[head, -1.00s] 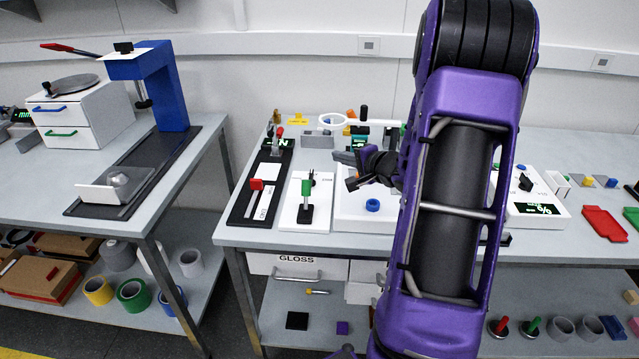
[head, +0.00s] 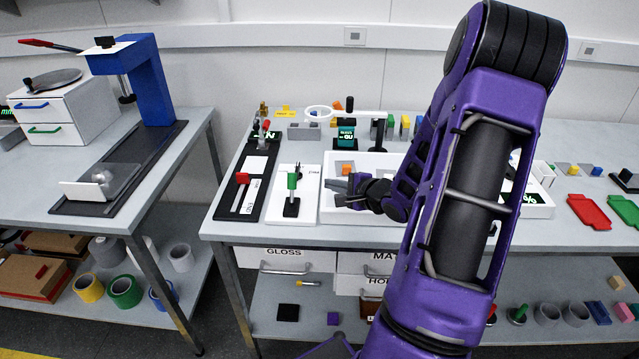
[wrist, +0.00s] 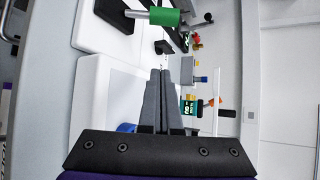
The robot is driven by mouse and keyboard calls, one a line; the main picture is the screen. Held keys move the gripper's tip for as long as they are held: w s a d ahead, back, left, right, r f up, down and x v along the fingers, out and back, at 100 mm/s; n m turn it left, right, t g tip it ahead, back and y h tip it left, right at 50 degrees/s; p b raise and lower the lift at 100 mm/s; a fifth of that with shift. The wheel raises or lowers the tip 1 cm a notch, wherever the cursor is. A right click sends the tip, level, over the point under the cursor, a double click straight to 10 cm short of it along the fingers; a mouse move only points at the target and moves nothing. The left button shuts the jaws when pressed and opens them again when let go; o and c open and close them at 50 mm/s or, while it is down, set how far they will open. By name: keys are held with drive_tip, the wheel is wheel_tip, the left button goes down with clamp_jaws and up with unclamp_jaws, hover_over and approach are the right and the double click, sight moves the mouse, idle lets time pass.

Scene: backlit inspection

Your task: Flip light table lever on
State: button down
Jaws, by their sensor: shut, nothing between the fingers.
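A lever with a green handle (head: 292,181) stands upright on a black base on a white plate (head: 310,208), on the right-hand bench. In the wrist view the green handle (wrist: 165,17) shows at the top, beyond the fingertips and apart from them. My gripper (head: 334,188) is just right of the lever, over the left side of a white tray-like box (head: 375,158). In the wrist view its fingers (wrist: 160,72) are together with nothing between them. I cannot tell whether this box is the light table; my arm hides its right part.
A red-knobbed slider (head: 241,178) on a black plate stands left of the lever. A ring-shaped magnifier (head: 318,112) and small blocks stand behind. An orange block (head: 346,168) is in the white box. Red (head: 590,211) and green trays lie at right.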

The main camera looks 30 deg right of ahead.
sight(292, 188)
drive_tip(key=b+x, duration=0.1)
drive_tip(key=x, duration=0.8)
drive_tip(key=shift+s, duration=0.1)
drive_tip(key=a, duration=0.1)
drive_tip(key=a+r, duration=0.1)
drive_tip(key=a, duration=0.1)
drive_tip(key=shift+s+r, duration=0.2)
drive_tip(key=shift+s, duration=0.2)
drive_tip(key=shift+s+a+r, duration=0.15)
drive_tip(key=shift+a, duration=0.1)
drive_tip(key=shift+s+b, duration=0.1)
drive_tip(key=shift+b, duration=0.5)
